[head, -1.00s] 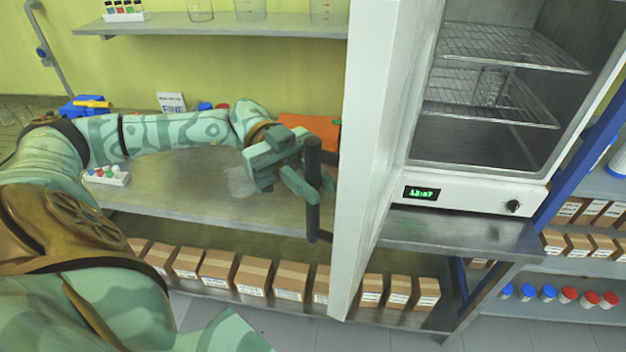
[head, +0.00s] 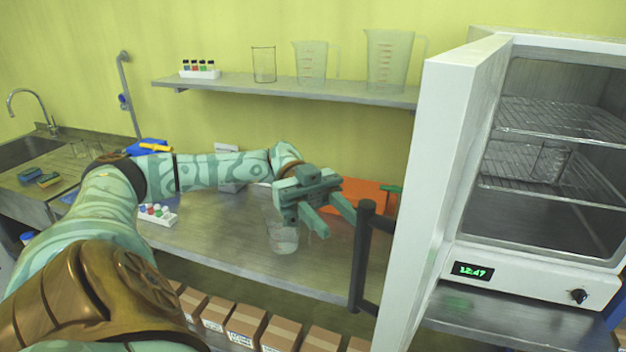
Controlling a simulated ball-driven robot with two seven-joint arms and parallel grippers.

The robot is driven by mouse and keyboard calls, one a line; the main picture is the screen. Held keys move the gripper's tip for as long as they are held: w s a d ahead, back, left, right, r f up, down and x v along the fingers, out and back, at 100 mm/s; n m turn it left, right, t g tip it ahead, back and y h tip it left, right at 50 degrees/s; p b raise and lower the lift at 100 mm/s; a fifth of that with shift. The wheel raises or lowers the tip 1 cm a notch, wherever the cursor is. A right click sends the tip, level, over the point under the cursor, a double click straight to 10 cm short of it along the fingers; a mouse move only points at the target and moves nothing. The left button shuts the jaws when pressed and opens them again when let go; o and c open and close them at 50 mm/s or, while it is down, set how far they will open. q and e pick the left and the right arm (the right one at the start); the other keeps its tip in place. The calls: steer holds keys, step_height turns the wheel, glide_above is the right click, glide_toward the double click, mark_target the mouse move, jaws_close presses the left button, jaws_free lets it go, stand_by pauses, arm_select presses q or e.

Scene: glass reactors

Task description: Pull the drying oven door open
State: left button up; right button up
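The drying oven (head: 545,275) stands at the right. Its white door (head: 441,150) is swung wide open, showing the chamber with wire racks (head: 555,115). The dark vertical handle (head: 360,260) is on the door's left-facing side. My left gripper (head: 332,224) is just left of the handle's upper end. Its two fingers are spread with nothing between them, and it appears clear of the handle. My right gripper is not in view.
On the bench behind and below my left gripper are a glass beaker (head: 283,238), an orange object (head: 355,200) and a vial rack (head: 158,214). A shelf (head: 290,88) holds beakers above. Cardboard boxes (head: 246,325) line the lower shelf.

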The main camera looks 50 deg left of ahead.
arm_select(q)
steer(key=w+a+b, duration=0.1)
steer(key=a+b, duration=0.2)
steer(key=a, duration=0.5)
steer(key=shift+w+a, duration=0.35)
steer(key=shift+a, duration=0.05)
